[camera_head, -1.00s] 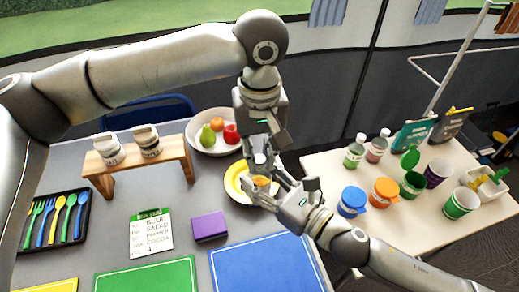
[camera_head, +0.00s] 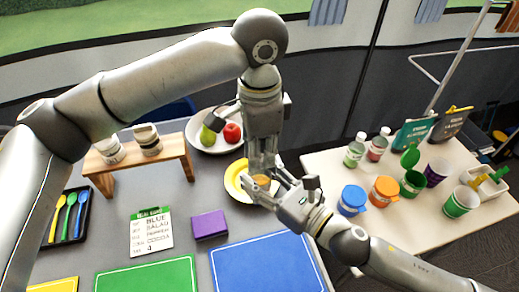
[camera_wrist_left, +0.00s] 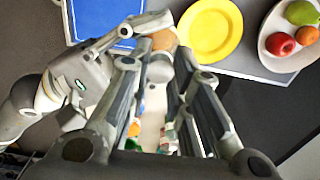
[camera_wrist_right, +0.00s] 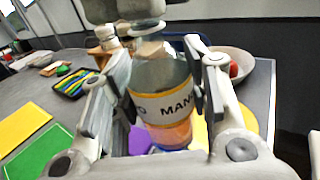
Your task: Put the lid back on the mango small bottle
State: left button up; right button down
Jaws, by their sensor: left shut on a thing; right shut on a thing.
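The mango small bottle (camera_wrist_right: 165,105) is upright in my right gripper (camera_head: 270,188). It is clear with a white "MAN…" label and orange contents, and its lower part also shows in the head view (camera_head: 261,182). The right gripper's fingers are shut on its sides. My left gripper (camera_head: 262,164) points down directly above the bottle, shut on a small pale lid (camera_wrist_left: 160,68). In the left wrist view the lid lies between the fingertips, close to the orange of the bottle (camera_wrist_left: 163,40). The fingers hide the rim, so I cannot tell whether lid and bottle touch.
A yellow plate (camera_head: 234,180) lies behind the grippers, and a white fruit bowl (camera_head: 204,146) stands farther back. A wooden stand (camera_head: 140,164) with two jars is at left. A purple block (camera_head: 209,225) and blue mat (camera_head: 262,262) lie in front. Cups and bottles fill the right table (camera_head: 330,165).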

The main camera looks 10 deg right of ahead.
pick_arm(q)
jog(key=m, duration=0.4)
jog(key=shift+m, duration=0.4)
jog(key=m, duration=1.6)
jog(key=shift+m, duration=0.3)
jog(key=m, duration=1.3)
jog(key=o, duration=0.6)
